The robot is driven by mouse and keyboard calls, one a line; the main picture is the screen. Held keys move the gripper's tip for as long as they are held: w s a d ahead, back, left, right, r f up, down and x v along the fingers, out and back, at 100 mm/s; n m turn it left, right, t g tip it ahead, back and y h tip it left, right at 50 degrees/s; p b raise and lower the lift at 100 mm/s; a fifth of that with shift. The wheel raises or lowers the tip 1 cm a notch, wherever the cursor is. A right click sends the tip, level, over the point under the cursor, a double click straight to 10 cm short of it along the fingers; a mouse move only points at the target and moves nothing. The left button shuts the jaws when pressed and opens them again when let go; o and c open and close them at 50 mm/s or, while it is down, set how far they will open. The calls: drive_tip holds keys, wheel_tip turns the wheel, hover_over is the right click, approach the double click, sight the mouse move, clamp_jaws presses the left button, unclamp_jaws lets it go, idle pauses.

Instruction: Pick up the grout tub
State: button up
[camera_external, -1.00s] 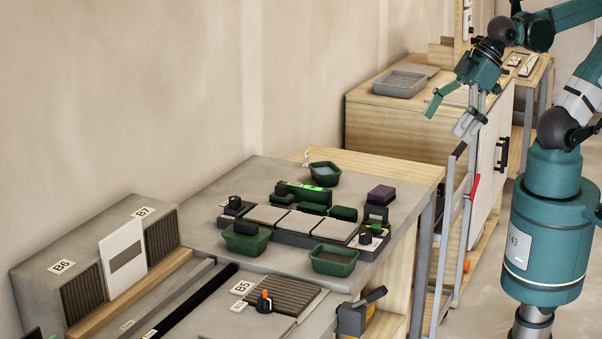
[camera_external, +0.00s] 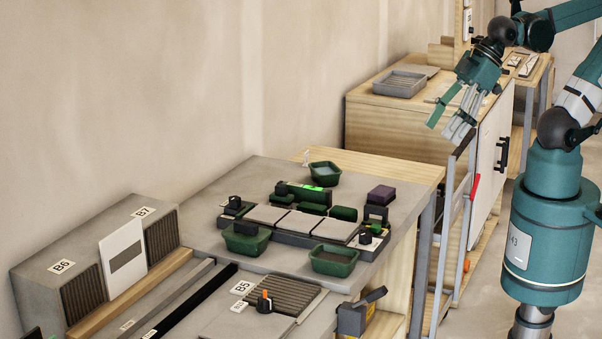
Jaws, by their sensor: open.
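Three green tubs sit on the grey worktop, and none has a readable label. The front right tub (camera_external: 334,261) holds a flat grey-brown fill that looks like grout. The front left tub (camera_external: 246,240) has a dark block in it. The back tub (camera_external: 325,174) has a bluish-grey content. I cannot tell for certain which one is the grout tub. My gripper (camera_external: 446,129) is open and empty, pointing down in the air at the upper right. In the picture it is above and right of all the tubs and apart from them.
A row of grey tiles (camera_external: 301,223) lies between the tubs, with a green level (camera_external: 304,191) behind it. A grey tray (camera_external: 399,83) stands on the back cabinet. Vented boxes (camera_external: 75,278) line the left wall.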

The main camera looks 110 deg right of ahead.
drive_tip(key=shift+w, duration=0.1)
drive_tip(key=m+g+h+p, duration=0.3)
drive_tip(key=m+g+p, duration=0.1)
drive_tip(key=m, duration=0.5)
hover_over(334, 262)
drive_tip(key=s+d, duration=0.1)
drive_tip(key=s, duration=0.3)
wheel_tip(334, 262, down, 17)
drive_tip(key=shift+w+d, duration=0.1)
drive_tip(key=shift+w, duration=0.1)
drive_tip(key=shift+x, duration=1.25)
